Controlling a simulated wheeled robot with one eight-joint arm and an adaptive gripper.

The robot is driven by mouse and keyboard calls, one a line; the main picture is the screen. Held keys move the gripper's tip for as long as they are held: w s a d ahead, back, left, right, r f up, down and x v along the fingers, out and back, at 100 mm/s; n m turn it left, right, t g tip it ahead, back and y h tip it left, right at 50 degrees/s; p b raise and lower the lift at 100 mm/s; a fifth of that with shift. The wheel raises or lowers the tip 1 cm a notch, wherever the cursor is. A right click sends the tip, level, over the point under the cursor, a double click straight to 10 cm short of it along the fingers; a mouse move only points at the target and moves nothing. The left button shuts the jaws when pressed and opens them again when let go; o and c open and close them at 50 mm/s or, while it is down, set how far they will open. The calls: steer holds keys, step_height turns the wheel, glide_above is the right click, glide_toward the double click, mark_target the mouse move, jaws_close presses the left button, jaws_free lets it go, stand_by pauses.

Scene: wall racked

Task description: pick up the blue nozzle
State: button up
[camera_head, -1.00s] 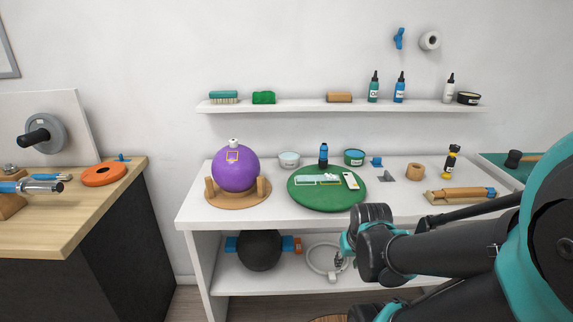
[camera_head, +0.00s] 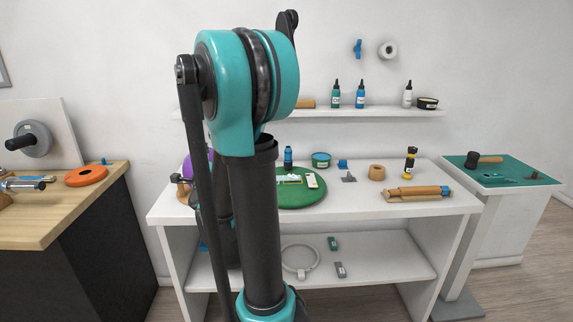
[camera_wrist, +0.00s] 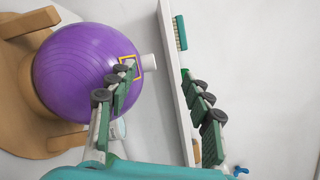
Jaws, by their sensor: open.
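Three small blue pieces show, and I cannot tell for sure which is the nozzle. One blue piece (camera_head: 357,48) is up on the wall above the shelf; what looks like the same piece is at the bottom edge of the wrist view (camera_wrist: 240,171). Another blue piece (camera_head: 343,163) stands on the white table, and a third blue piece (camera_head: 103,161) is on the wooden bench. In the head view my arm hides the gripper.
The wall shelf (camera_head: 420,114) holds bottles and a black tub (camera_head: 427,103). The white table (camera_head: 335,203) carries a green disc (camera_head: 300,199), a brown ring (camera_head: 376,172) and a wooden roller (camera_head: 415,193). Wall above the shelf is mostly clear.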

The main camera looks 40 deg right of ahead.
steer(key=s+d+f+m+g+h, duration=0.2)
steer(key=d+f+m+g+h, duration=0.1)
steer(key=d+m, duration=0.3)
steer(key=s+d+f+m+g+h, duration=0.2)
steer(key=d+m+g+h, duration=0.3)
steer(key=m, duration=0.5)
steer(key=s+d+f+m+g+h, duration=0.3)
steer(key=d+m+g+h, duration=0.1)
steer(key=d+m, duration=0.3)
steer(key=shift+d+f+m+g, duration=0.3)
steer(key=shift+f+m+g, duration=0.1)
steer(key=shift+m, duration=0.4)
steer(key=x, duration=1.1)
steer(key=shift+s+d+f, duration=0.1)
steer(key=shift+s+d, duration=0.15)
steer(key=shift+f+x, duration=0.2)
steer(key=shift+x, duration=2.85)
steer(key=shift+w+a, duration=0.15)
steer(key=shift+c, duration=0.6)
jaws_close()
steer(key=shift+r, duration=0.15)
